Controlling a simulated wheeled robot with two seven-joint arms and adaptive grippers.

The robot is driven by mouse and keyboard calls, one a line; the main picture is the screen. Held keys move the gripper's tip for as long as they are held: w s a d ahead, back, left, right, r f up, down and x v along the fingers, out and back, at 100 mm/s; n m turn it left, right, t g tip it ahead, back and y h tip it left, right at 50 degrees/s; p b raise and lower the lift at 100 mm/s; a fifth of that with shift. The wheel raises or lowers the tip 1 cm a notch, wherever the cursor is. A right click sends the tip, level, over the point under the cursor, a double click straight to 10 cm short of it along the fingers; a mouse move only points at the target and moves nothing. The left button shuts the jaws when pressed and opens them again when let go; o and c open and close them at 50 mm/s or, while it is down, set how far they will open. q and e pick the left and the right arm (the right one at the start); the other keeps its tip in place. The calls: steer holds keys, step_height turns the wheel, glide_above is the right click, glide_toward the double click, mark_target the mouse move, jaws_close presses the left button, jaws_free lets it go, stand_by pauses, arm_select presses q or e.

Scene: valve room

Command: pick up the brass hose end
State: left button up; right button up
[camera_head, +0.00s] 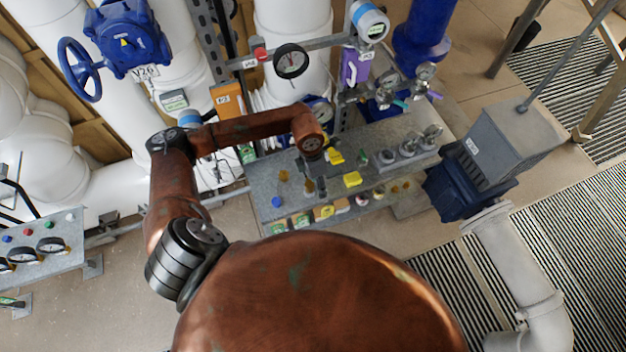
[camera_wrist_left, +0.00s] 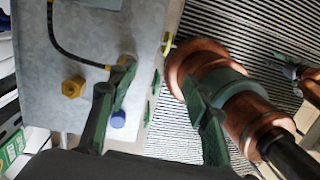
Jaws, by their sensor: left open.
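In the left wrist view, a thin black hose (camera_wrist_left: 62,48) curves over a grey metal top. Its brass end (camera_wrist_left: 125,60) shows beside one fingertip of my left gripper (camera_wrist_left: 160,75), partly hidden by that finger. The left fingers are spread apart with no object clearly between them. Whether a finger touches the brass end I cannot tell. In the head view my left gripper (camera_head: 316,186) points down over the grey bench, and the hose end cannot be made out there. My right gripper cannot be made out.
A brass hex fitting (camera_wrist_left: 74,87) and a blue cap (camera_wrist_left: 118,119) are near the left gripper. A blue-and-grey motor unit (camera_head: 500,145) stands right. Floor grating (camera_head: 590,240) lies beyond it.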

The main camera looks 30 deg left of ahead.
mark_target(309, 184)
arm_select(q)
steer(key=shift+y, duration=0.8)
steer(key=a, duration=0.4)
steer(key=shift+w+f, duration=0.15)
steer(key=shift+w, duration=0.25)
steer(key=shift+f+p, duration=0.3)
steer(key=shift+f, duration=0.55)
steer(key=f, duration=0.1)
steer(key=f+p, duration=0.1)
steer(key=f, duration=0.1)
steer(key=f+p, duration=0.1)
steer(key=f, duration=0.1)
steer(key=shift+w+a, duration=0.15)
steer(key=shift+w, duration=0.2)
steer(key=shift+f, duration=0.35)
steer(key=shift+c, duration=0.3)
steer(key=c, duration=1)
steer(key=shift+c, duration=0.2)
steer(key=shift+r, duration=0.1)
